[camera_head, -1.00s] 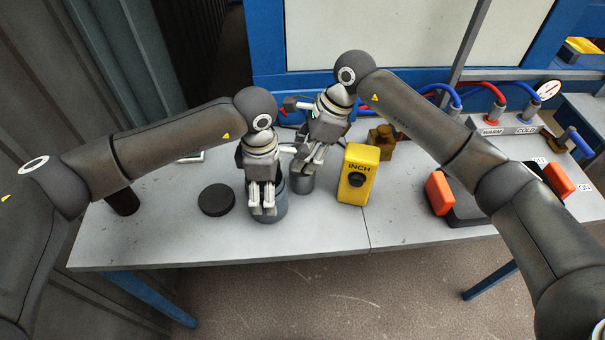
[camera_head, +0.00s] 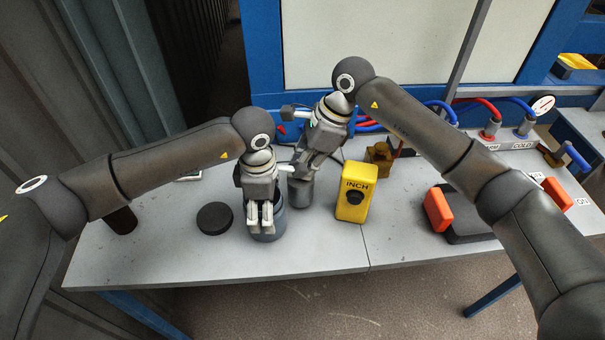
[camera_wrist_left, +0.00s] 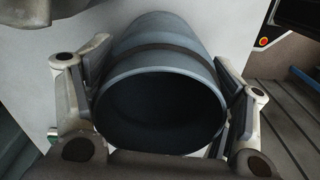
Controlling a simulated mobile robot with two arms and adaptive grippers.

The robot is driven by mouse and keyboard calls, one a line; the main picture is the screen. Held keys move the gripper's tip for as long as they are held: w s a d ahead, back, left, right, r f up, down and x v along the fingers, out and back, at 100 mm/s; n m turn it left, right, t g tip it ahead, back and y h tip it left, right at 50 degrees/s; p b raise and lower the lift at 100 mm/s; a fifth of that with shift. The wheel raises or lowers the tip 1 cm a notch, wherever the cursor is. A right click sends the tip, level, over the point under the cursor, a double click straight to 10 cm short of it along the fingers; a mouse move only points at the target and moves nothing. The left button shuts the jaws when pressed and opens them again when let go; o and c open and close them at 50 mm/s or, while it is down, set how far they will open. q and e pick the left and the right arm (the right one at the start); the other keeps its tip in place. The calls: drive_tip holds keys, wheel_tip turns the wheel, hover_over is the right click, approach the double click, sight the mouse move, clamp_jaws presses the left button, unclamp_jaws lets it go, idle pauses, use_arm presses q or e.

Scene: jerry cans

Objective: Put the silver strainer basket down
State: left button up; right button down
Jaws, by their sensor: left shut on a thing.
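The silver strainer basket (camera_head: 300,193) shows as a grey metal cylinder behind the blue-grey canister, near the middle of the table. My right gripper (camera_head: 302,168) is at the top of the basket. Its fingertips are small and partly hidden, so I cannot tell whether they grip it. My left gripper (camera_head: 260,220) points down and is shut on the blue-grey canister (camera_head: 267,236), near the table's front edge. In the left wrist view the canister (camera_wrist_left: 160,110) is round, open-mouthed and dark inside, with a black band, between both fingers.
A round black lid (camera_head: 214,218) lies left of the canister. A yellow INCH box (camera_head: 355,192) stands to the right, with a brass fitting (camera_head: 379,155) behind. A dark block with orange ends (camera_head: 438,208) is further right. The table front (camera_head: 320,258) is clear.

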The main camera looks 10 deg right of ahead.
wheel_tip(320, 180, up, 8)
drive_tip(key=shift+f, duration=0.15)
idle(0.4)
use_arm(q)
drive_tip(key=o, duration=1)
drive_tip(key=shift+r, duration=0.1)
wheel_tip(320, 180, up, 12)
drive_tip(key=shift+f, duration=0.15)
